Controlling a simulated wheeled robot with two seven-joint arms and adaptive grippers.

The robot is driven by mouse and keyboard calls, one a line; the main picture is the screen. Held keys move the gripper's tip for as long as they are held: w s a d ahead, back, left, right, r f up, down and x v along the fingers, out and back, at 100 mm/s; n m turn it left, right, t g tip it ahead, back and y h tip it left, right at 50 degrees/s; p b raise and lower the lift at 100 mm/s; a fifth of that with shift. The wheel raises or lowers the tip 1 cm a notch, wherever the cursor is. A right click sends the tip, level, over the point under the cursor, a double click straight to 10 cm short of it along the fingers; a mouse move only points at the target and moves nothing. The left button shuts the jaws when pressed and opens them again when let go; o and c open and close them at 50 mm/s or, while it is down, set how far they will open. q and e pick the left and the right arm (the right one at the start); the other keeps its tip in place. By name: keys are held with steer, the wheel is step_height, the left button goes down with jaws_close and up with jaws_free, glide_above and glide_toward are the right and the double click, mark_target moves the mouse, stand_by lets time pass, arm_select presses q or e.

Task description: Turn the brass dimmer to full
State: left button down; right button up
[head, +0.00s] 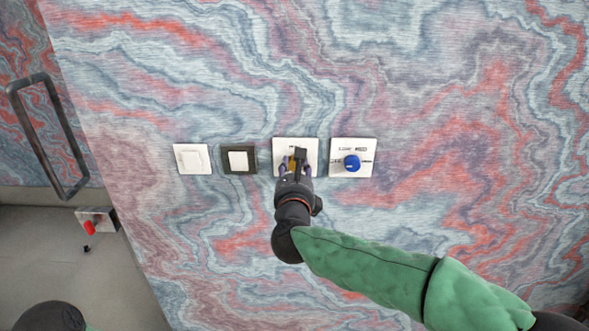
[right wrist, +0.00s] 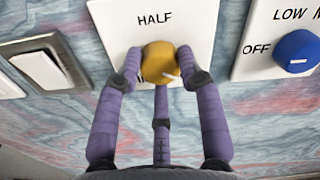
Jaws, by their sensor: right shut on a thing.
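The brass dimmer knob (right wrist: 160,63) sits on a white wall plate (right wrist: 192,30), with the word HALF printed above it. A pale pointer mark shows on the knob's lower right side in the right wrist view. My right gripper (right wrist: 152,75) has its purple fingers closed around the knob, on its left, right and lower sides. In the head view my right gripper (head: 294,165) covers most of the knob, and the dimmer plate (head: 310,146) shows around it. Other labels on the plate are hidden or out of view. My left gripper is not in view.
Right of the dimmer is a plate with a blue knob (head: 352,162), labelled OFF and LOW. Left are a dark-framed switch (head: 238,159) and a white switch (head: 192,159). A dark handle (head: 48,136) and a box with a red part (head: 90,227) are farther left.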

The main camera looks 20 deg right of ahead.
steer(key=shift+f+m, duration=0.2)
steer(key=shift+m, duration=1.1)
steer(key=shift+f, duration=0.1)
steer(key=o, duration=1.1)
steer(key=shift+o, duration=0.2)
steer(key=shift+s+r, duration=0.1)
steer(key=shift+r, duration=0.1)
steer(key=shift+s+a, duration=0.1)
steer(key=shift+s, duration=0.2)
steer(key=v, duration=1.1)
steer(key=shift+s, duration=0.1)
